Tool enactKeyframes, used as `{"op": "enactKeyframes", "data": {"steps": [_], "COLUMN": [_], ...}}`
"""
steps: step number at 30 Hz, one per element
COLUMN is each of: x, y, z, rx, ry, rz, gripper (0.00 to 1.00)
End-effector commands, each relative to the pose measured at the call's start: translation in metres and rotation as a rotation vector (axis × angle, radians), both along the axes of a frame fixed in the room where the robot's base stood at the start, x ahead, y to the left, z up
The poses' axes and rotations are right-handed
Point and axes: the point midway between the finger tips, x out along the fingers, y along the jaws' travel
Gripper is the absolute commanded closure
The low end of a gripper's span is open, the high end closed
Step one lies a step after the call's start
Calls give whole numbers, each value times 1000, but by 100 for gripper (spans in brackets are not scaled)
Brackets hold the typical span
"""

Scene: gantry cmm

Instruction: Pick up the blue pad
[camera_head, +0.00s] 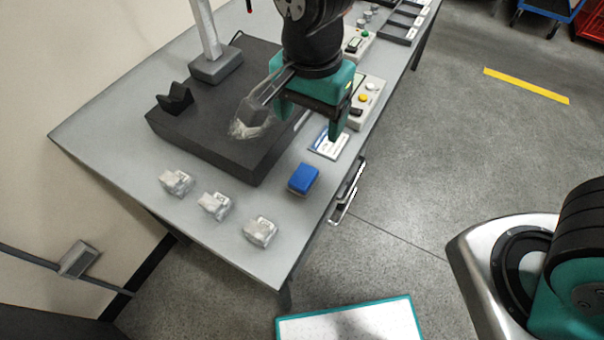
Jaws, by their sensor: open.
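The blue pad (303,179) is a small block lying on the grey table (120,118), close to its right edge and in front of the dark plate. My gripper (307,118) has teal fingers and points down over the right side of the dark plate. It is open, with nothing seen between its fingers. It is apart from the pad, above and behind it in the picture. The pad is in full view.
A thick dark plate (190,136) bears a black V-block (175,98) and a grey probe-like part (250,118). Several pale blocks (214,205) stand along the table's front. Button boxes (368,97) line the right edge.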

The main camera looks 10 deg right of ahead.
Motion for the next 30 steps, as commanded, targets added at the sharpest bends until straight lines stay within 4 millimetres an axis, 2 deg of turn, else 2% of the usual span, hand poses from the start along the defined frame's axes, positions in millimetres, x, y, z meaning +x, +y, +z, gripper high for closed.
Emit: {"op": "enactKeyframes", "data": {"steps": [12,16,23,30], "x": [-2,-1,-1,0], "y": [0,1,4,10], "z": [-91,-107,-122,-156], "rx": [-3,-2,-2,-2], "ry": [5,3,4,4], "rz": [1,2,3,3], "gripper": [22,22,22,22]}}
